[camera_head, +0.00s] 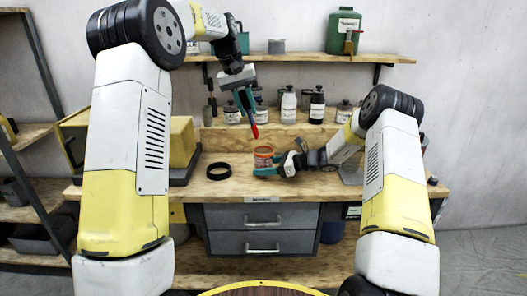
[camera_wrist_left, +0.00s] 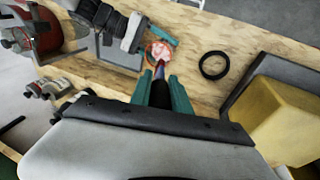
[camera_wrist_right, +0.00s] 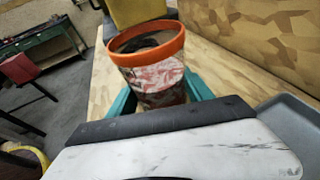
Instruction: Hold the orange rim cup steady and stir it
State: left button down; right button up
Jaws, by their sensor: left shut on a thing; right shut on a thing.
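The orange rim cup (camera_head: 263,153) stands upright at the bench's front. My right gripper (camera_head: 268,168) is shut on it from the right; in the right wrist view the cup (camera_wrist_right: 150,75) sits between the teal fingers, its orange rim clear above them. My left gripper (camera_head: 246,101) is higher and shut on a dark-handled stirring tool (camera_head: 253,122). The tool points down with its red tip above the cup, apart from the rim in the head view. In the left wrist view the tool (camera_wrist_left: 160,88) lines up with the cup (camera_wrist_left: 159,52).
A black ring (camera_head: 218,171) lies on the bench (camera_head: 228,188) left of the cup. A yellow box (camera_head: 182,142) stands further left. Several bottles (camera_head: 289,105) line the raised ledge behind. A green container (camera_head: 342,32) stands on the upper shelf.

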jog(key=shift+f, duration=0.1)
jog(key=o, duration=1.5)
jog(key=shift+d, duration=0.15)
